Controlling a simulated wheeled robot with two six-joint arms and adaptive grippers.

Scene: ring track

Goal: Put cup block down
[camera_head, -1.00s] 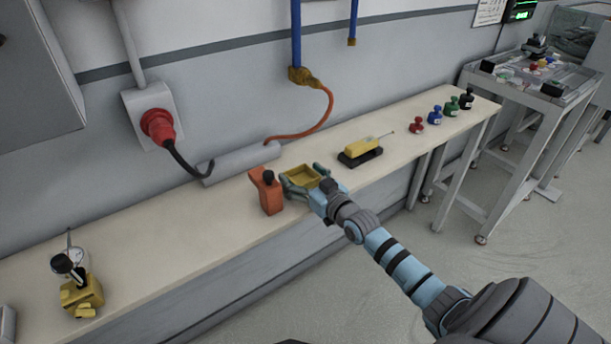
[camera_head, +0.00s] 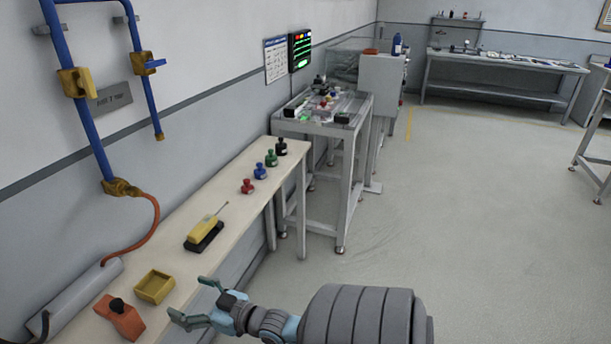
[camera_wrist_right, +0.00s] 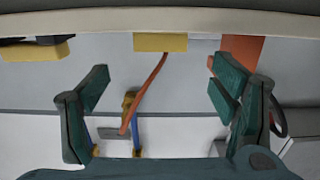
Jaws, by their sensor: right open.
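The cup block is a yellow, open-topped square block (camera_head: 155,287) resting on the narrow cream bench (camera_head: 185,268) in the head view. It also shows in the right wrist view (camera_wrist_right: 160,42), where the scene is upside down. My right gripper (camera_head: 190,302) is open and empty, with its teal fingers spread. It is apart from the block, to its right and off the bench's front edge. In the wrist view there is a clear gap between the fingers (camera_wrist_right: 160,84) and the block. My left gripper is not in view.
An orange block with a black knob (camera_head: 121,318) stands close beside the cup block. A yellow device on a black base (camera_head: 204,233) is farther along the bench. Several small coloured bottles (camera_head: 260,171) stand beyond. Open floor (camera_head: 430,220) lies to the right.

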